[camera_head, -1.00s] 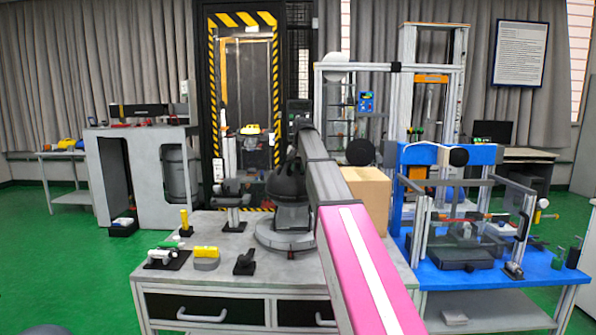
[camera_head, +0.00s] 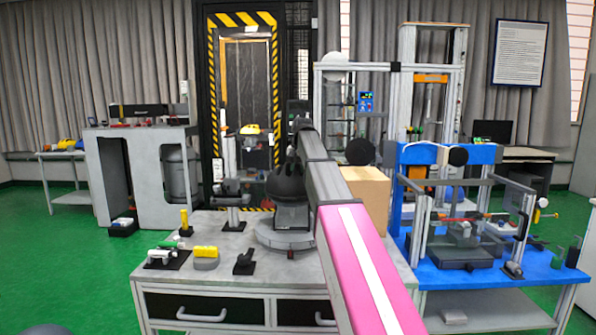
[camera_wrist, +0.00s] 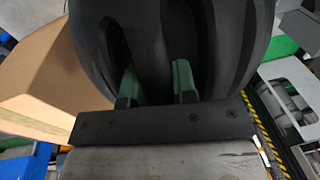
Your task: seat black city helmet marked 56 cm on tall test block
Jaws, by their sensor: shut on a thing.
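A black helmet (camera_head: 287,181) with vent slots shows in the head view, above a dark block (camera_head: 291,214) on a round grey base (camera_head: 285,235) on the grey workbench. In the wrist view the helmet (camera_wrist: 225,45) fills the upper middle. My gripper (camera_wrist: 158,82) has its two green-padded fingers at the helmet's vents, shut on its shell. In the head view my arm partly covers the helmet's right side and hides the gripper. I cannot tell whether the helmet touches the block. No size mark is readable.
A cardboard box (camera_head: 368,188) stands right of the helmet. A grey fixture (camera_head: 233,205) and small yellow and black items stand to the left on the workbench (camera_head: 225,272). A blue table (camera_head: 485,275) with a framed rig is at right.

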